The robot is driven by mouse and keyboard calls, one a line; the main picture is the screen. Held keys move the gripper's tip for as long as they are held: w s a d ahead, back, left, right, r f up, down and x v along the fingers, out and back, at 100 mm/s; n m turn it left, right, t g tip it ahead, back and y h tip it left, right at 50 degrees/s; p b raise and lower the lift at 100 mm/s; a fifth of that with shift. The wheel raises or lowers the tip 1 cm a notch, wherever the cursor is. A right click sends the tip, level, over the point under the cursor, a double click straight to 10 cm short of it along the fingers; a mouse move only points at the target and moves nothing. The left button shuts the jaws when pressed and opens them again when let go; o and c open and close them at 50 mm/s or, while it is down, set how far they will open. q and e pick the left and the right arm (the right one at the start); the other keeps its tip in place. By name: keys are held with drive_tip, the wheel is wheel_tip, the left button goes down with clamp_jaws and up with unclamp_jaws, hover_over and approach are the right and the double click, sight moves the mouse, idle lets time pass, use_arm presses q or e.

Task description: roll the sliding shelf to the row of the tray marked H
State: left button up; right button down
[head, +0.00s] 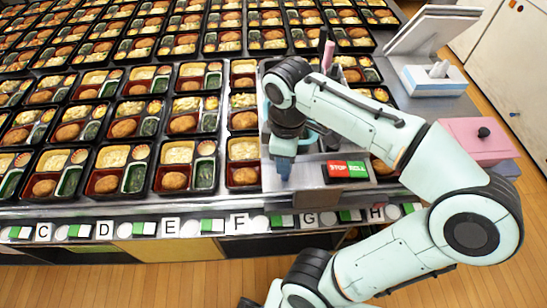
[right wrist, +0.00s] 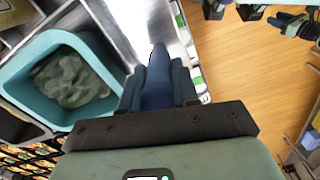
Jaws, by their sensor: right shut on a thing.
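The sliding shelf (head: 330,197), a grey platform with a red and green STOP/ROLL sign (head: 347,169), stands over the front tray rows behind label G (head: 308,219). Label F (head: 238,223) is to its left and label H (head: 376,213) is at its right end. My right gripper (head: 284,150) is at the shelf's left front, shut on a blue handle (head: 284,169). The handle also shows between the fingers in the right wrist view (right wrist: 158,80). The trays behind the shelf are partly hidden by it and my right arm. My left gripper is not in view.
A teal bin (right wrist: 108,58) with crumpled green contents is beside my right gripper. Bento trays (head: 128,170) fill the counter to the left. A tissue box (head: 436,82) and a pink box (head: 470,145) stand at the right. Wooden floor lies in front.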

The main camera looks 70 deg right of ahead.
drive_tip(key=shift+s+d+r, duration=0.1)
drive_tip(key=shift+s+d, duration=0.1)
drive_tip(key=shift+s, duration=0.05)
drive_tip(key=c, duration=0.8)
unclamp_jaws()
drive_tip(key=shift+c, duration=0.2)
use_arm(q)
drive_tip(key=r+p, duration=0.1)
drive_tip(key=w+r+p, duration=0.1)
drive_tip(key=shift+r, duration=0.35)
use_arm(e)
wheel_tip(320, 180, up, 13)
drive_tip(key=shift+r, duration=0.2)
